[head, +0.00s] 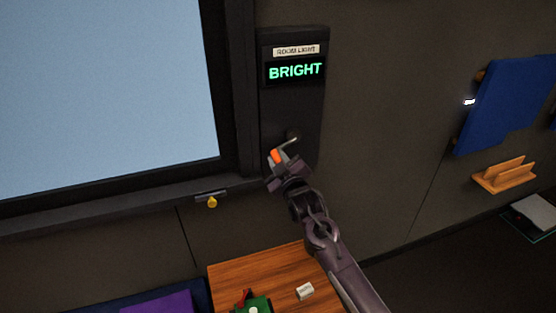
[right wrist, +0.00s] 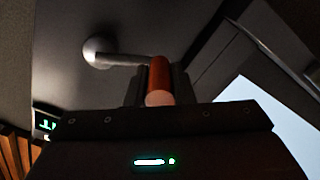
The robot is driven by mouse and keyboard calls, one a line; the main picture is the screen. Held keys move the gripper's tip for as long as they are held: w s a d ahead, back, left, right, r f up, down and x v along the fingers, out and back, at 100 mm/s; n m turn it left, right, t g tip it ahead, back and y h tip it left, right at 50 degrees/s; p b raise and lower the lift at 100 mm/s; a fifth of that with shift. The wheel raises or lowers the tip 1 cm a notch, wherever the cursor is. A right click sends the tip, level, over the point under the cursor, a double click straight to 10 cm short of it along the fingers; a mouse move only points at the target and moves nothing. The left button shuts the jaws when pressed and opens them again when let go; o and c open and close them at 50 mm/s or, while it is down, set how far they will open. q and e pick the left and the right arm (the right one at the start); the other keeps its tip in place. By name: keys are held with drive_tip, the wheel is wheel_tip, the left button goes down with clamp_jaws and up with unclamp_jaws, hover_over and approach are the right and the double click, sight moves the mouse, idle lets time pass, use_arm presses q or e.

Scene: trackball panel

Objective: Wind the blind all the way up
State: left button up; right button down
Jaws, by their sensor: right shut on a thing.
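The window (head: 100,90) at the left of the head view shows plain light blue, with no blind across the part in view. Right of it a dark wall panel (head: 308,115) carries a display (head: 295,71) reading BRIGHT under a ROOM LIGHT label. A crank arm (head: 290,143) comes out of the panel's lower part and has an orange knob (head: 277,156). My right gripper (head: 279,160) is shut on the knob. In the right wrist view the orange knob (right wrist: 159,80) stands at the jaws, and the metal crank arm (right wrist: 120,58) runs to a round hub. My left gripper is not in view.
Below is a wooden table (head: 235,270) with a green object (head: 252,306) and a small white block (head: 305,291). A yellow knob (head: 212,202) sits under the window sill. A blue panel (head: 507,100) and wooden rack (head: 504,175) are on the right wall.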

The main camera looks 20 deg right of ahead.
drive_tip(key=c, duration=1.3)
unclamp_jaws()
drive_tip(key=shift+o, duration=0.2)
drive_tip(key=s+b, duration=0.2)
drive_tip(key=s, duration=0.5)
drive_tip(key=shift+s+d, duration=0.15)
drive_tip(key=shift+s, duration=0.25)
